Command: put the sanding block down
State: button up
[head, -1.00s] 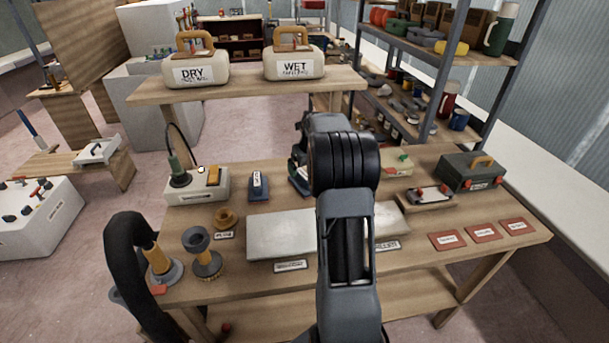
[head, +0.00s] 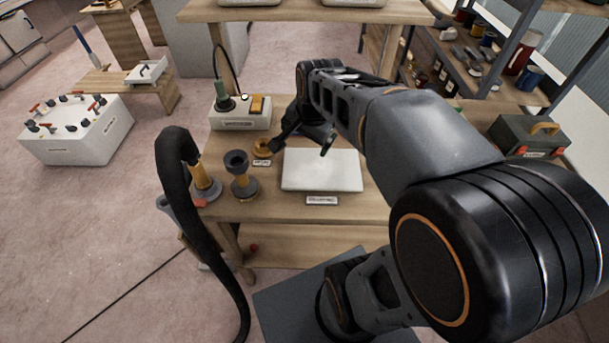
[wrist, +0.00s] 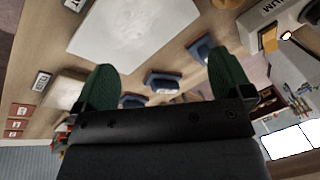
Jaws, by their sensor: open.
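My gripper (wrist: 163,88) is open, with its two green fingers spread wide. It also shows in the head view (head: 304,146), low over the back of the workbench (head: 275,208). In the wrist view a dark blue block (wrist: 165,84) lies on the bench, showing between the fingers with bare space on both sides. A second blue block (wrist: 203,50) lies near the right fingertip, and a third blue piece (wrist: 132,101) shows partly behind the palm. I cannot tell which is the sanding block. In the head view, my wrist and gripper mostly hide these blocks.
A pale flat sheet (head: 321,170) lies in front of my gripper. A white vacuum unit (head: 240,118) with a hose stands at the back left. Dark-cupped tools (head: 240,178) stand at the left front. A green toolbox (head: 528,140) is at the right.

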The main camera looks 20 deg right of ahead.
jog(key=s+a+f+n, duration=0.3)
jog(key=s+n, duration=0.5)
jog(key=n, duration=0.3)
jog(key=shift+s+a, duration=0.3)
jog(key=shift+a, duration=0.55)
jog(key=shift+f, duration=0.1)
jog(key=shift+r+p, duration=0.5)
jog(key=shift+r, duration=0.2)
